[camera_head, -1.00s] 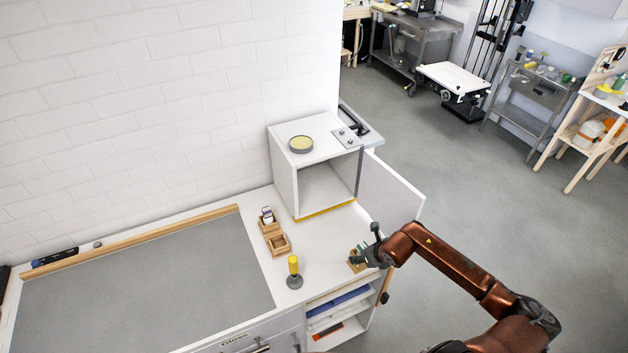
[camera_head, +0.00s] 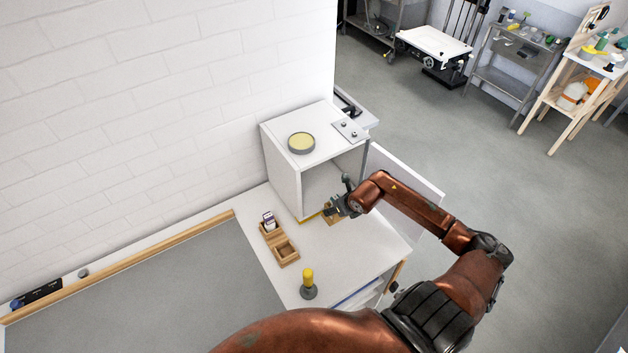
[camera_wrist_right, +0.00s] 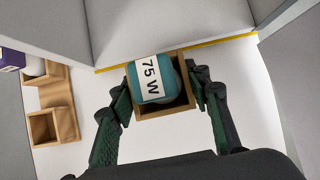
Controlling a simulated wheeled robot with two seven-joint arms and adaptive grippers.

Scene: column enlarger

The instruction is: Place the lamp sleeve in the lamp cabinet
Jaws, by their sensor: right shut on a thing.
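The lamp sleeve (camera_wrist_right: 178,113) is a square brown open-topped box with a teal lamp inside, its white label reading 75 W. My right gripper (camera_wrist_right: 164,95) is shut on it, one finger on each side. In the head view the sleeve (camera_head: 333,215) shows small, held by my right gripper (camera_head: 340,207) at the front of the lamp cabinet (camera_head: 283,168). The white cabinet's front is open, with a yellow strip along its lower front edge and its door (camera_head: 410,185) swung out to the right. In the wrist view the sleeve overlaps that strip. My left gripper is not in view.
A two-part wooden holder (camera_head: 285,254) stands left of the cabinet front, a purple-and-white box in its rear part. A yellow-topped grey tool (camera_head: 308,285) stands nearer. A round tin (camera_head: 301,143) sits on the cabinet. White counter between them is clear.

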